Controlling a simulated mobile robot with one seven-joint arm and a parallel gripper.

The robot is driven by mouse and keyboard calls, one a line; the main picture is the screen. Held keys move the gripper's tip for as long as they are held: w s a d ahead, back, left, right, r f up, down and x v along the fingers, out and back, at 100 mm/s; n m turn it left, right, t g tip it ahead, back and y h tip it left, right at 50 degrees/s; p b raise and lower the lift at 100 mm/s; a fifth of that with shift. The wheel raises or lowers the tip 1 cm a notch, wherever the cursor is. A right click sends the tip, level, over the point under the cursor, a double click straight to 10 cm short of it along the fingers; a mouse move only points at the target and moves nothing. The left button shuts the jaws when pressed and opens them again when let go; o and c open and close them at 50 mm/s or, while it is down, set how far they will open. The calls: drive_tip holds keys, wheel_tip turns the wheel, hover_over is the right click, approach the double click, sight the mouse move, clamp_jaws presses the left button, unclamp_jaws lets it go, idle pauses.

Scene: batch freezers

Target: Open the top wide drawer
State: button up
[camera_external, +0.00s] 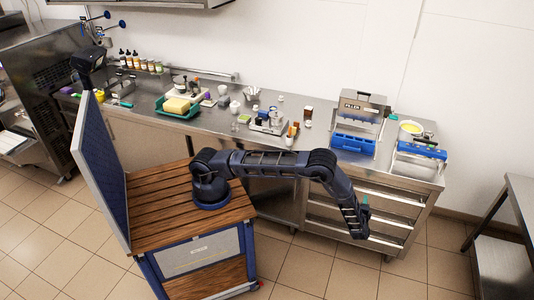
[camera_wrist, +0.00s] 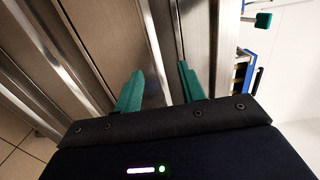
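The top wide drawer (camera_external: 405,193) is the uppermost of the stacked metal drawers under the right part of the steel counter, and it looks shut. My gripper (camera_external: 365,207) hangs in front of these drawers, with a teal fingertip showing. In the wrist view, my gripper's two green fingers (camera_wrist: 160,85) are apart, with nothing seen held between them. Metal drawer fronts (camera_wrist: 150,40) and bright handle strips (camera_wrist: 70,50) lie beyond them, turned sideways. The right finger appears close to a strip near the counter edge; I cannot tell whether it touches.
A separate steel table (camera_external: 520,210) stands at the right. Tiled floor (camera_external: 310,265) in front of the drawers is clear.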

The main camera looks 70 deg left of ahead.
sight(367, 193)
drive_tip(key=x, duration=1)
drive_tip(key=shift+w+d+f, duration=0.1)
drive_tip(key=shift+w+f, duration=0.15)
drive_tip(key=shift+f, duration=0.15)
clamp_jaws()
